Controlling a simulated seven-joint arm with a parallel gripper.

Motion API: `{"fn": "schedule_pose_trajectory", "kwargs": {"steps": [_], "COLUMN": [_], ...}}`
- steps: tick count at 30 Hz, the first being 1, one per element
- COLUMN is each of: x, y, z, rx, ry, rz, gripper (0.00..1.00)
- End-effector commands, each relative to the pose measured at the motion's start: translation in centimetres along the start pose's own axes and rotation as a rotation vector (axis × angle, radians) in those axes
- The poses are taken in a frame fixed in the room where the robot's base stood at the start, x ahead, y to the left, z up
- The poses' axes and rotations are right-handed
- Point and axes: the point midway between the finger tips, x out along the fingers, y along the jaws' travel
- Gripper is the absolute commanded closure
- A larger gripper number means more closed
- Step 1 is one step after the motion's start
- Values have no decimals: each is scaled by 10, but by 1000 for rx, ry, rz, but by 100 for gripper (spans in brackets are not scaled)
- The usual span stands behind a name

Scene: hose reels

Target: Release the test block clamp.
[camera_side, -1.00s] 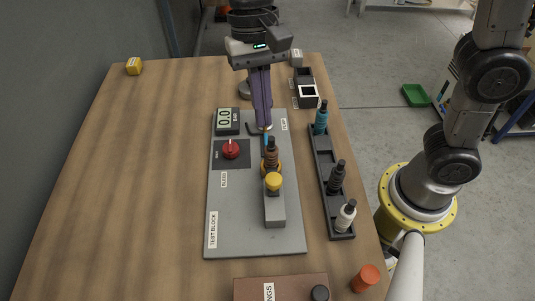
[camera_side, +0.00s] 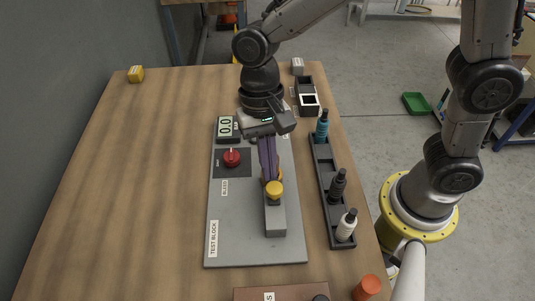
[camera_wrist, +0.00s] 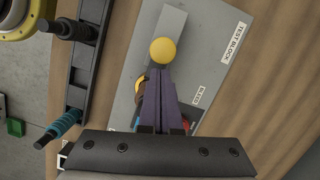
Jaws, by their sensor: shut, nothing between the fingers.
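The grey test block (camera_side: 235,225) lies on the wooden table, with a raised grey bar (camera_side: 275,218) on it. A round yellow knob (camera_side: 274,189) tops the bar; it also shows in the wrist view (camera_wrist: 163,51). My gripper (camera_side: 270,178) is shut and empty, its purple fingers pointing down just behind the knob. In the wrist view the fingertips (camera_wrist: 161,72) come close to the knob; I cannot tell whether they touch. A brown and yellow fitting (camera_wrist: 140,88) is partly hidden beside the fingers.
A red dial (camera_side: 232,157) and a gauge reading 0.0 (camera_side: 225,127) sit on the block's left. A dark rack (camera_side: 327,190) with blue, black and white-bodied fittings stands close on the right. An orange cap (camera_side: 367,288) is at the front right.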

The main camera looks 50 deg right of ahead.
Motion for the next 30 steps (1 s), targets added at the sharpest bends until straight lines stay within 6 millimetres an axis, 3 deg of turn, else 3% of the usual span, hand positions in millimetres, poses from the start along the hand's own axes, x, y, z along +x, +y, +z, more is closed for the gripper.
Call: {"fn": "schedule_pose_trajectory", "kwargs": {"steps": [8, 18, 30], "x": [0, 8, 5], "y": [0, -9, -10], "z": [1, 34, 34], "rx": [-1, -1, 1], "ry": [0, -1, -2], "rz": [0, 0, 0], "gripper": [100, 100, 100]}}
